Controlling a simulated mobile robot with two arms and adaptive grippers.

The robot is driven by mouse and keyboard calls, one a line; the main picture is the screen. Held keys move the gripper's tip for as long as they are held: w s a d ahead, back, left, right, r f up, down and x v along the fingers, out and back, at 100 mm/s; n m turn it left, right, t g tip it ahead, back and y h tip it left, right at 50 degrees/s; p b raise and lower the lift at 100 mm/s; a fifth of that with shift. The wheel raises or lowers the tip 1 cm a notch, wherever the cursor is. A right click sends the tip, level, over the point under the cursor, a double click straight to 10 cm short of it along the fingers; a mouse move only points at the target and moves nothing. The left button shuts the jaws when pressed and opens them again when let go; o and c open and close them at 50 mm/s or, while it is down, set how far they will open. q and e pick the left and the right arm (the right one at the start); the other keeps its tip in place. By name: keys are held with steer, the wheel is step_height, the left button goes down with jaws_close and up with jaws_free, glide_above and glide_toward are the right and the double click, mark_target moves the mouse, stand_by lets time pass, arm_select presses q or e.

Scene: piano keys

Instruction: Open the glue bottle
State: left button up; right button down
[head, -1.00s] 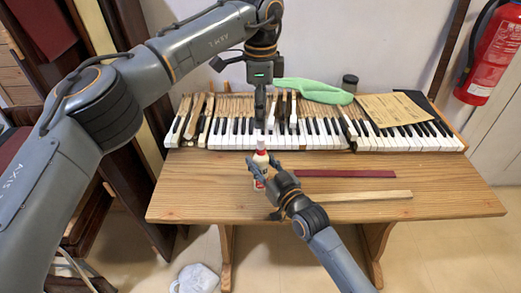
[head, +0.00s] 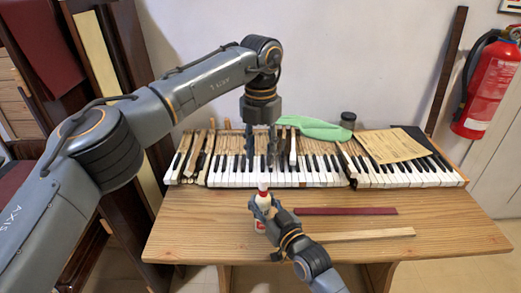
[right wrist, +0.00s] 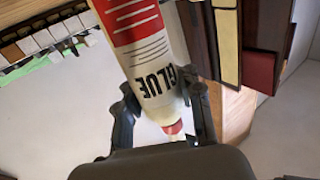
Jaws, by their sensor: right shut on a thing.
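The glue bottle (head: 259,226) stands upright at the wooden table's left-centre, its red tip (head: 263,187) on top. My right gripper (head: 262,208) is shut on it, fingers on both sides. In the right wrist view the bottle (right wrist: 150,60) shows its GLUE lettering between the two fingers, with the red tip (right wrist: 173,128) close to the palm. My left gripper (head: 261,168) points down with its two fingers apart, open and empty. It appears above and behind the bottle, in front of the piano keys. The gap to the tip is hard to judge.
A row of piano keys (head: 320,172) lies along the back of the table (head: 200,230). A dark red strip (head: 346,211) and a pale wooden strip (head: 362,234) lie right of the bottle. A green object (head: 318,128), dark jar (head: 348,120) and brown sheet (head: 390,145) are behind.

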mark_target(263, 184)
arm_select(q)
step_height(263, 184, down, 8)
steer(key=m, duration=2.5)
steer(key=shift+m, duration=0.3)
